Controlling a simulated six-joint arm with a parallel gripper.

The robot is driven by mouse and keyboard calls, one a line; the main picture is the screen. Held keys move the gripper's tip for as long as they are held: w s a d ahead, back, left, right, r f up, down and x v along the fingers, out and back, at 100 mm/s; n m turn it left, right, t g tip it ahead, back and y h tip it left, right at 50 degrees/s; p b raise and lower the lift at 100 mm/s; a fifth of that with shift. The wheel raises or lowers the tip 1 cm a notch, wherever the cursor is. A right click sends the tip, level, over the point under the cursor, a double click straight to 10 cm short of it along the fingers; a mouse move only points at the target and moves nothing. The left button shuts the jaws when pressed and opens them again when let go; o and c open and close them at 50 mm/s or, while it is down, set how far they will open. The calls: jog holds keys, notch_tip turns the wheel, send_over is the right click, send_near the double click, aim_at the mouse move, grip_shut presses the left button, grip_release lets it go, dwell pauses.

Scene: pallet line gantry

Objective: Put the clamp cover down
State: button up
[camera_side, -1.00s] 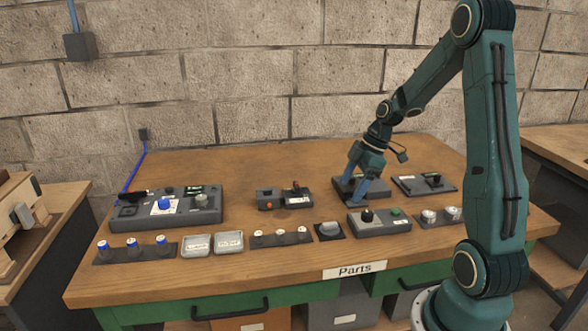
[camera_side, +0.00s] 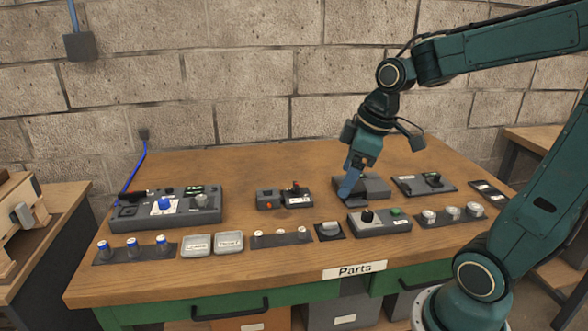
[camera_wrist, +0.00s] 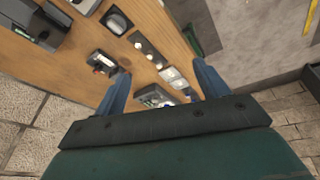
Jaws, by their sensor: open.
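A low dark grey unit (camera_side: 377,184) sits on the bench at the back right in the side view; it may bear the clamp cover, but no part is plainly marked as such. A flatter dark part shows at its front left. My gripper (camera_side: 347,192) points down with its blue fingers at the unit's left front, overlapping it in the picture. I cannot tell whether they touch it. In the wrist view my gripper (camera_wrist: 160,72) has its two blue fingers wide apart, with nothing held between them. The fingers hide part of the unit in the side view.
A control box with a dark knob and green button (camera_side: 379,222) stands in front. A flat panel with a dark handle (camera_side: 424,185) is at right. A small box with a red switch (camera_side: 285,198) is left of my gripper. Bare wood (camera_side: 250,165) lies behind.

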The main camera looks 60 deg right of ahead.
jog(key=s+a+r+m+t, duration=0.2)
jog(key=s+a+r+m, duration=0.1)
jog(key=s, duration=0.6)
jog(key=shift+s+a+m, duration=0.2)
jog(key=shift+a+m, duration=0.4)
jog(key=shift+a, duration=0.8)
